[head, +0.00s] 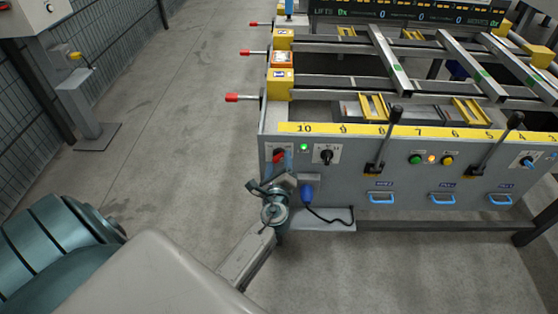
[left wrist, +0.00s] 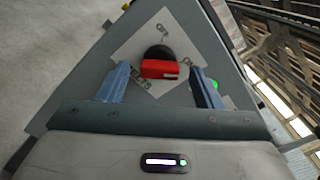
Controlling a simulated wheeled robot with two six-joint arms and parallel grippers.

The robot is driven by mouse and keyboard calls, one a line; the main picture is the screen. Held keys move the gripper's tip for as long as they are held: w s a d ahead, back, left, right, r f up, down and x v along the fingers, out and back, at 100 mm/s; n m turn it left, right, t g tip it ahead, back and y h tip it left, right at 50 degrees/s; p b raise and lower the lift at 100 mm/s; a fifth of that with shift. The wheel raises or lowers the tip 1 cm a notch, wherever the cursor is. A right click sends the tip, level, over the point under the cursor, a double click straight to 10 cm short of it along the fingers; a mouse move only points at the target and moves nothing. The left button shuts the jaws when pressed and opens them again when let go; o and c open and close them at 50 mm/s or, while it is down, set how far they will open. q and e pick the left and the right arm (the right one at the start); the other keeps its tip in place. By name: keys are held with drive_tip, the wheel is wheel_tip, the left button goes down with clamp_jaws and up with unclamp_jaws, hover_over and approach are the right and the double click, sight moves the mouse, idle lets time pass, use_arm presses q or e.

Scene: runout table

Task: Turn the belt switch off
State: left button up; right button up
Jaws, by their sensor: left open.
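The belt switch is a red handle on a black round base, on a pale plate lettered BELTS; it shows in the left wrist view (left wrist: 158,69) and at the panel's left end in the head view (head: 279,155). Its handle lies crosswise in the wrist picture, with a small pale mark near its right end. My right gripper is not in view.
A lit green lamp (head: 304,147) and a black rotary switch (head: 326,155) sit just right. Further right are levers (head: 385,140), buttons (head: 415,159) and blue handles (head: 381,198). A blue plug with a cable (head: 307,190) hangs below.

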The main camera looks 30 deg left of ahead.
use_arm(q)
drive_tip(key=shift+w+a, duration=0.25)
drive_tip(key=shift+w, duration=0.15)
drive_tip(key=shift+c, duration=0.2)
drive_tip(key=c, duration=1)
drive_tip(key=shift+o, duration=0.2)
